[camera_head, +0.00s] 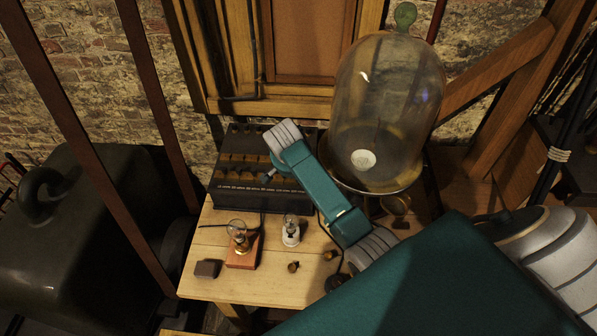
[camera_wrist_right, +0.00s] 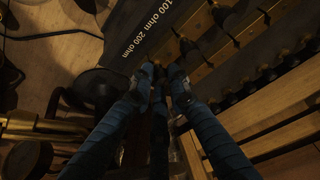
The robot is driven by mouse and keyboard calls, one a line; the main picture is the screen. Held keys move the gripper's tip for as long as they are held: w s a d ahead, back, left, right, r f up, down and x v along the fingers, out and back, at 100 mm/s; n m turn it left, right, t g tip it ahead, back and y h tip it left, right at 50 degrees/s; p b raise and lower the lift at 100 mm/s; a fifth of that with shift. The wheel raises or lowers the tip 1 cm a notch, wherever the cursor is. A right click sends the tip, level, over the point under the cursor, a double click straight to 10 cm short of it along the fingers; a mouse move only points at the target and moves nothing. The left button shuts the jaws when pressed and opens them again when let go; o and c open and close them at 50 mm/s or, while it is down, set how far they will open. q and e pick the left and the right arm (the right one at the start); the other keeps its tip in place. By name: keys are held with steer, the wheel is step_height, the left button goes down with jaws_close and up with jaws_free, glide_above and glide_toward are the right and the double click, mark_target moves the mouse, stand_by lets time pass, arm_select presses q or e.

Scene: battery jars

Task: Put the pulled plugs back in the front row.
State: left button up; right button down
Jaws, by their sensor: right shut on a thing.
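The dark resistance box (camera_head: 230,197) stands at the back of the wooden table, with rows of dark-topped plugs (camera_head: 238,158) and brass blocks on top. My right arm reaches over it from the right. My right gripper (camera_head: 267,177) is low over the box's front part. In the right wrist view the right gripper (camera_wrist_right: 162,76) is shut with its fingertips beside the lettering "100 ohm 200 ohm" and a brass strip. A dark thing shows between its fingers, likely a plug; the fingers hide most of it and its seating cannot be told. My left gripper is not in view.
A glass bell jar (camera_head: 385,100) stands right of the box. A lamp on a wooden base (camera_head: 242,252), a small white-based bulb (camera_head: 291,231), a dark block (camera_head: 207,268) and small brass pieces (camera_head: 293,267) (camera_head: 329,255) are on the front table.

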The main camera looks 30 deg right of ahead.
steer(key=c, duration=1.6)
jaws_free()
steer(key=v, duration=1.2)
steer(key=shift+f, duration=0.1)
